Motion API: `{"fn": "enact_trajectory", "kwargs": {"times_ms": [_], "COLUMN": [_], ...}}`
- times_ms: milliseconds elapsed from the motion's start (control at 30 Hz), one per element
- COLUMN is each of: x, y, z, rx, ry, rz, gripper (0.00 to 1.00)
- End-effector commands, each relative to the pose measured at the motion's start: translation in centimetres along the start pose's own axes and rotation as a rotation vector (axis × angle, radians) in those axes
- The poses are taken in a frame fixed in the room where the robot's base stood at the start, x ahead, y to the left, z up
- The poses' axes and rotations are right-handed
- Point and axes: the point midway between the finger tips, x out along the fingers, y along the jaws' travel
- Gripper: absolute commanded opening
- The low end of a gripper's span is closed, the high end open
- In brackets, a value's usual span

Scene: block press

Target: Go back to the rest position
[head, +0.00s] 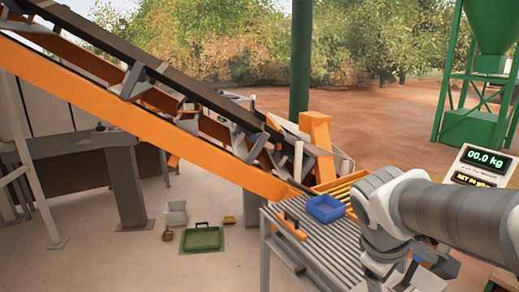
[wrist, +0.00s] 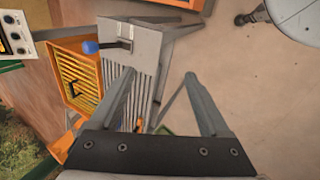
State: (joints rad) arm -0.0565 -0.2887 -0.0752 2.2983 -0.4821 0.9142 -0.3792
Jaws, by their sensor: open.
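My gripper (wrist: 157,88) is open in the wrist view, its two grey fingers spread wide with nothing between them. A grey slatted table and pale concrete floor show below and beyond the fingers. In the head view my arm comes in from the right, over the right side of the slatted table (head: 318,243). The gripper end is mostly hidden behind my arm there.
An orange conveyor (head: 150,120) slopes down to the table. An orange slatted box (wrist: 76,78) adjoins the table. A scale display (head: 484,166) reads 00.0 kg at right. Open floor lies at left front.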

Motion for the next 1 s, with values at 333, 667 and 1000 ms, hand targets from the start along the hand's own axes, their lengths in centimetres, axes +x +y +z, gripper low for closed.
{"fn": "enact_trajectory", "kwargs": {"times_ms": [333, 667, 1000], "x": [-5.3, -7.2, -7.2], "y": [-6.8, -9.8, -9.8], "z": [1.4, 1.6, 1.6], "rx": [0.492, 0.695, 0.698], "ry": [0.241, 0.332, 0.333], "rz": [-0.169, -0.270, -0.273], "gripper": [0.81, 0.81, 0.81]}}
